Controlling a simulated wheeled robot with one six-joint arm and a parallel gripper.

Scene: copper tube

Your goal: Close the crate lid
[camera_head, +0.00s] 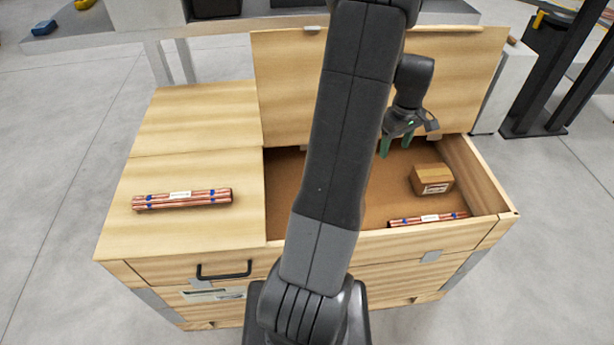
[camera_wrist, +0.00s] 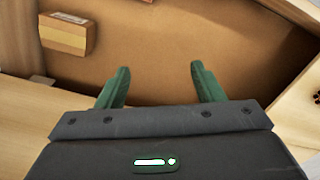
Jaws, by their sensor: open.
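The wooden crate (camera_head: 475,172) stands in the middle of the head view, its right section open. The crate lid (camera_head: 455,75) stands raised, upright or leaning back, at the rear of that section. My gripper (camera_head: 396,144) is open and empty, fingers pointing down over the rear of the open section, in front of the lid. In the wrist view my green fingers (camera_wrist: 158,88) are apart, with the brown crate floor beyond them. My arm hides part of the lid and the opening.
Inside the open section are a small cardboard box (camera_head: 432,179) and a copper tube bundle (camera_head: 428,219) near the front wall. Another copper tube bundle (camera_head: 182,199) lies on the closed left top. A grey bench (camera_head: 110,27) stands behind the crate.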

